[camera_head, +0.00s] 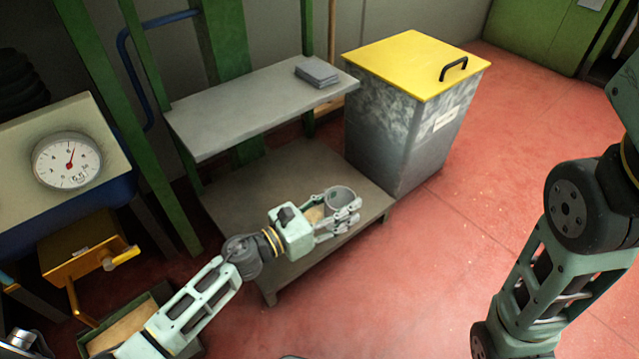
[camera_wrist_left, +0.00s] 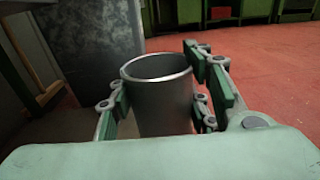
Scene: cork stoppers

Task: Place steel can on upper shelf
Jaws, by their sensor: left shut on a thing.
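The steel can (camera_head: 341,197) is a grey open-topped cylinder, upright between the fingers of my left gripper (camera_head: 338,212). In the left wrist view the can (camera_wrist_left: 160,95) stands between the two green finger pads, with its open rim up. My left gripper is shut on it, over the lower shelf (camera_head: 240,205). I cannot tell whether the can's base touches that shelf. The upper shelf (camera_head: 225,112) is a grey board above and behind, held by green posts. My right arm shows at the right edge, but its gripper is out of view.
A grey stack of flat pieces (camera_head: 317,72) lies at the upper shelf's right end; the rest of that shelf is bare. A grey bin with a yellow lid (camera_head: 415,62) stands close on the right. A dial scale (camera_head: 67,160) is at left.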

